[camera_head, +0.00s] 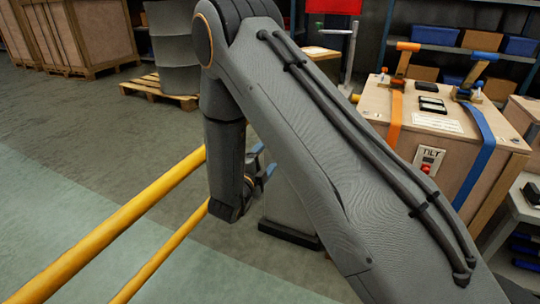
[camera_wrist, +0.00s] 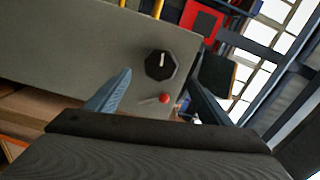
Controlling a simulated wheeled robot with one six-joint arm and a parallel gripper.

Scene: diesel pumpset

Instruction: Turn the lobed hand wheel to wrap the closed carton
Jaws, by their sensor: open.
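In the wrist view, a dark, many-sided knob (camera_wrist: 158,70) with a pale pointer mark sits on a grey panel (camera_wrist: 85,40). I cannot tell whether it is the lobed hand wheel. A small lever with a red ball (camera_wrist: 164,98) is just below it. My gripper (camera_wrist: 163,88) is open, with its blue-grey left finger and dark right finger on either side of the lever and knob in the picture; nothing shows between them as held. In the head view my arm hides most of my gripper. I cannot make out a closed carton in either view.
A strapped wooden crate (camera_head: 440,170) with a TILT label stands at the right of the head view. Yellow rails (camera_head: 130,225) cross the lower left. A grey cabinet (camera_head: 287,205) stands behind my arm. A pallet (camera_head: 158,92) lies farther back. The left floor is clear.

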